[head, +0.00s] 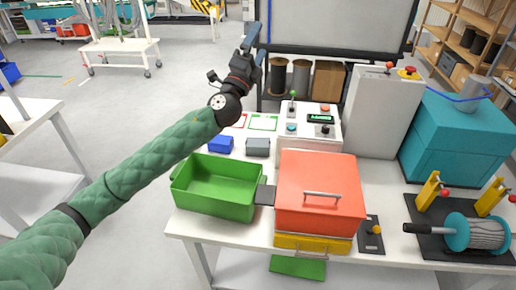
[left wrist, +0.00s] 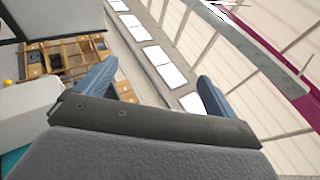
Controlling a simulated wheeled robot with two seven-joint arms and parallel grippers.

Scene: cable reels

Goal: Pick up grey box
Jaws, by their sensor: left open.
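The grey box (head: 258,147) is a small box lying on the white table, just right of a small blue box (head: 221,144) and behind the green bin. My left gripper (head: 257,45) is raised above the table, up and to the left of the machine panel, well above the grey box and apart from it. In the left wrist view its two blue fingers (left wrist: 155,95) are spread with nothing between them. That view looks out at the room, and the grey box is not in it. My right gripper is in neither view.
An open green bin (head: 196,207) stands at the table's front left, beside an orange-red lidded box (head: 317,205). A white control panel (head: 307,137) stands right of the grey box. A tall grey cabinet (head: 382,115), teal machine (head: 447,150) and cable reel (head: 478,235) fill the right.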

